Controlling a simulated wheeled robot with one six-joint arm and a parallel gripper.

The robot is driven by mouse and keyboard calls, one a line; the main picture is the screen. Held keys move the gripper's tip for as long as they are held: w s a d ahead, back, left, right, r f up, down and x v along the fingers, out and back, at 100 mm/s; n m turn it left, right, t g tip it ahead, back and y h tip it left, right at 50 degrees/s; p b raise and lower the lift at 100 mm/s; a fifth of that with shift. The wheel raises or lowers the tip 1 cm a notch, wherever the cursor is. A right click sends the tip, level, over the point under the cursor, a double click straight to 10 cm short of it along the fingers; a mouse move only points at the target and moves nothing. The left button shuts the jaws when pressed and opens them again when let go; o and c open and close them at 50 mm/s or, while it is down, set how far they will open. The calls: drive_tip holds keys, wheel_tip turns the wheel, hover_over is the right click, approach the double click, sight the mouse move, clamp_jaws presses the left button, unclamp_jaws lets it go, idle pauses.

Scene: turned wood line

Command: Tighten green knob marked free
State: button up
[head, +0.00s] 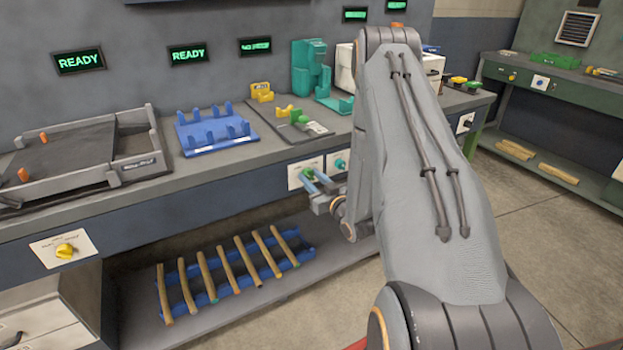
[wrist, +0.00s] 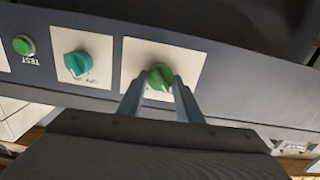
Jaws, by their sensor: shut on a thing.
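The green knob (wrist: 160,77) sits on a white plate (wrist: 190,62) on the dark front panel of the bench. In the wrist view my gripper (wrist: 162,84) has its two fingers on either side of this knob, shut on it. The plate's marking is hidden or too small to read. In the head view the green knob (head: 308,172) shows between the blue-grey fingers of my gripper (head: 311,178) at the bench front.
A teal knob (wrist: 77,65) on its own plate is close beside the green one, with a green TEST button (wrist: 24,45) beyond it. A yellow knob (head: 66,250) is at the far left. Below, a blue rack (head: 205,298) holds several wooden rods.

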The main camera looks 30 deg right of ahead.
drive_tip(key=m, duration=0.8)
drive_tip(key=shift+d+m, duration=0.1)
drive_tip(key=shift+m, duration=0.2)
drive_tip(key=m, duration=0.4)
drive_tip(key=shift+d+f+p, duration=0.1)
drive_tip(key=shift+p, duration=0.25)
drive_tip(key=shift+f+m, duration=0.1)
drive_tip(key=shift+m, duration=2.2)
drive_tip(key=o, duration=1)
drive_tip(key=shift+o, duration=0.2)
